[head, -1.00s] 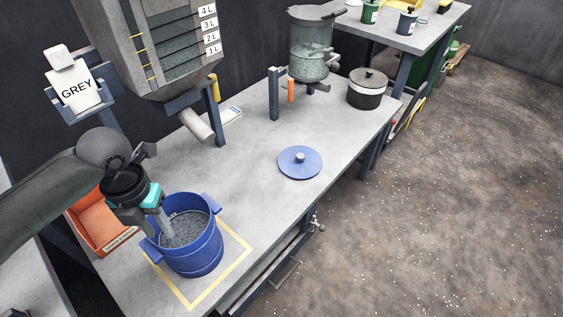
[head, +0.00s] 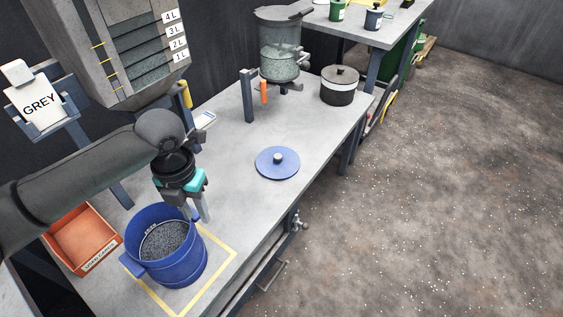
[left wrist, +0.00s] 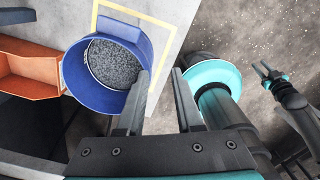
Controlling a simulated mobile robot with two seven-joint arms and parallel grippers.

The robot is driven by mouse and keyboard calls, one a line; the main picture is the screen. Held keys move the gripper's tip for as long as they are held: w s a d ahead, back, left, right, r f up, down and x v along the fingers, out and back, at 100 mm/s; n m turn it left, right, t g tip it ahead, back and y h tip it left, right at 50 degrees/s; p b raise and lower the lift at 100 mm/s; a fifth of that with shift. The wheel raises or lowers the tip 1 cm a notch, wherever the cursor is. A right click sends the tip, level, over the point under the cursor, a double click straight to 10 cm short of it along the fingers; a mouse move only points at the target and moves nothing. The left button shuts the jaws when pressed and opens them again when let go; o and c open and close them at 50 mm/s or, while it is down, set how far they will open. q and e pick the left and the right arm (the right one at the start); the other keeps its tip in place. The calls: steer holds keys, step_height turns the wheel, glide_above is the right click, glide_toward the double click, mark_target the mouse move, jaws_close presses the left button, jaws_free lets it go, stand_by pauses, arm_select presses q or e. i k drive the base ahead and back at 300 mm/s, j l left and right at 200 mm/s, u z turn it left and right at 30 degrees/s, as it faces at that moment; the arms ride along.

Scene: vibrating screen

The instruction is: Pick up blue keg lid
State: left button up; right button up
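My left gripper (head: 201,212) is above the bench, by the right rim of the blue keg (head: 185,265), left of and nearer than the lid. In the left wrist view its two fingers (left wrist: 160,75) are apart with nothing between them. The keg also shows there (left wrist: 75,72), open-topped and holding grey granules; the lid is not in that view. My right gripper (left wrist: 266,70) shows small at the right of the left wrist view, its fingers apparently apart.
A yellow outline (head: 222,262) surrounds the keg. An orange bin (head: 82,238) stands left of it. A black pot with a white band (head: 340,92) and a clear hopper (head: 279,52) stand further back. The bench around the lid is clear.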

mark_target(273, 163)
steer(key=i+l+u, duration=0.3)
steer(key=i+l, duration=0.6)
steer(key=l, duration=0.05)
